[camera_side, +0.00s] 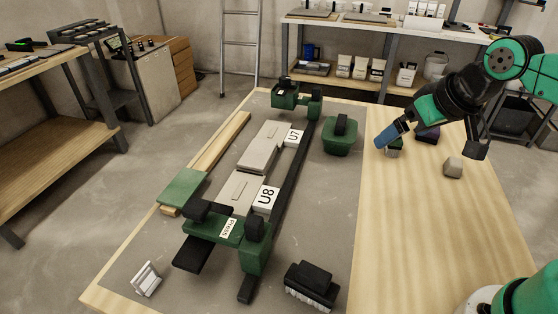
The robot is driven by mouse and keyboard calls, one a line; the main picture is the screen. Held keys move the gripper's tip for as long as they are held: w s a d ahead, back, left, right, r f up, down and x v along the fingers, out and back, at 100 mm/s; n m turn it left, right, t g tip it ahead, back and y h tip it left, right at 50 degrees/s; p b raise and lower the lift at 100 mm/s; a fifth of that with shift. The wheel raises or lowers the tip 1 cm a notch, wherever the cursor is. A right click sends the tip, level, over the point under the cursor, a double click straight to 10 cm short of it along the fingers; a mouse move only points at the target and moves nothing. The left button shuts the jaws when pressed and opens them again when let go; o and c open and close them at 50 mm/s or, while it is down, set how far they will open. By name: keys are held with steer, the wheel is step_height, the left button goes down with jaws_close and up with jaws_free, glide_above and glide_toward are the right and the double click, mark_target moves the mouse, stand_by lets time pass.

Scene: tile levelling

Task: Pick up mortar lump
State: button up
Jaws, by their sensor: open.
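A small beige-grey lump (453,166), which looks like the mortar lump, sits on the bare wooden right part of the table. It stands alone and apart from my gripper.
A green tub with a black handle (342,137) is left of my gripper. The green press frame (255,250) holds tiles marked U7 and U8. A black brush (312,283) lies in front. The wood near the lump is clear.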

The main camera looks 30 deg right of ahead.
steer(key=shift+s+a+f+n+t+y, duration=0.2)
steer(key=shift+s+a+f+n, duration=0.1)
steer(key=shift+a+f, duration=0.25)
steer(key=shift+s+a+f+n+t+y, duration=0.1)
steer(key=shift+s+a+f+n+t, duration=0.15)
steer(key=shift+a+f, duration=0.25)
steer(key=shift+r, duration=0.1)
steer(key=n+g+h, duration=1.1)
steer(key=n+g, duration=0.1)
steer(key=g, duration=0.2)
glide_above(450, 161)
steer(key=w+a, duration=0.3)
steer(key=a, duration=0.2)
step_height(450, 161, down, 4)
steer(key=r, duration=0.1)
steer(key=f, duration=0.5)
steer(key=d+f, duration=0.1)
steer(key=f, duration=0.2)
steer(key=shift+s+f, duration=0.35)
steer(key=shift+h, duration=0.3)
steer(key=x, duration=0.6)
steer(key=shift+s+d+f, duration=0.1)
steer(key=shift+s+d, duration=0.1)
steer(key=c, duration=1.4)
